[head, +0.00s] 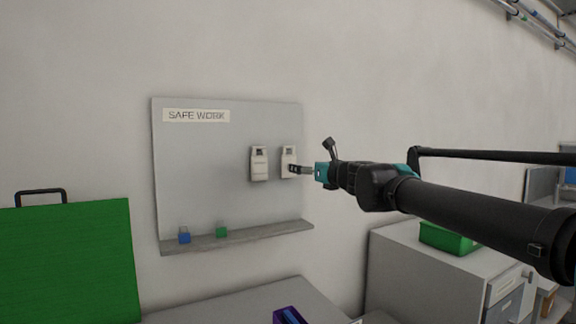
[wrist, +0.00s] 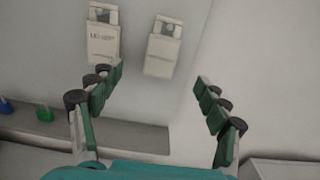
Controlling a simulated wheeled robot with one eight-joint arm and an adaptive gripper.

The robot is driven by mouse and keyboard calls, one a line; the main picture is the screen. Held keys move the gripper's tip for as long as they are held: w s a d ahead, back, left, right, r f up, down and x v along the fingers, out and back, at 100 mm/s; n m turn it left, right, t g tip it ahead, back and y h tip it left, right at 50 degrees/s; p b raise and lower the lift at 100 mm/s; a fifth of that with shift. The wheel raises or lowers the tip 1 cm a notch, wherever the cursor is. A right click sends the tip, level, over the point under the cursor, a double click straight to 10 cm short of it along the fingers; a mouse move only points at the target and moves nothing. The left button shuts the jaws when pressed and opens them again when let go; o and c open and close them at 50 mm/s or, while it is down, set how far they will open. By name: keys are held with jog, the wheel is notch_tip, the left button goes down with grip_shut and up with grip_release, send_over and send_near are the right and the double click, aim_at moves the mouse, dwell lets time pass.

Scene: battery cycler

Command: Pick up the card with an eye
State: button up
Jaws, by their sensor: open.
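Two pale cards hang side by side on the grey board. The left card (head: 258,166) has a dark slot at its top; it also shows in the wrist view (wrist: 103,43), with some printing. The right card (head: 288,155) looks plain in the wrist view (wrist: 162,52), also with an opening at its top. I cannot tell from the faces which one has an eye. My gripper (head: 298,169) is at the right card in the head view, its tips overlapping the card's lower part. In the wrist view my gripper (wrist: 159,77) is open and empty, with the right card between and beyond the fingers.
The grey board (head: 205,170) has a "SAFE WORK" label (head: 196,115). A ledge (head: 270,235) below holds a blue padlock-like item (head: 184,238) and a green one (head: 221,231). A green case (head: 70,260) stands left, and a green bin (head: 448,237) sits on the right cabinet.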

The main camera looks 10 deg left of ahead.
send_near(289, 161)
jog(key=x, duration=0.7)
jog(key=shift+w, duration=0.25)
jog(key=shift+x, duration=0.75)
jog(key=shift+s+f, duration=0.1)
jog(key=c, duration=1)
